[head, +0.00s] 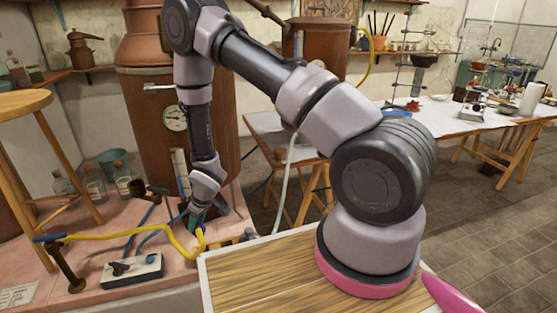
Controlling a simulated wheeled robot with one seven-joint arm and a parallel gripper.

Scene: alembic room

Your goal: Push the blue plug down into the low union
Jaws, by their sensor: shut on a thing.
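My gripper (196,216) is small in the head view, low over the pink ledge in front of the copper still. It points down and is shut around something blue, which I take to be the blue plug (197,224). The jaws hide most of it. A blue hose (172,224) and a yellow hose (185,243) both run up to this spot. The low union cannot be made out clearly here. I cannot tell whether the plug is seated in anything.
A grey box (132,270) with a black knob lies on the ledge (95,288). Glass bottles (93,182) stand behind. The copper still (148,130) rises close behind my gripper.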

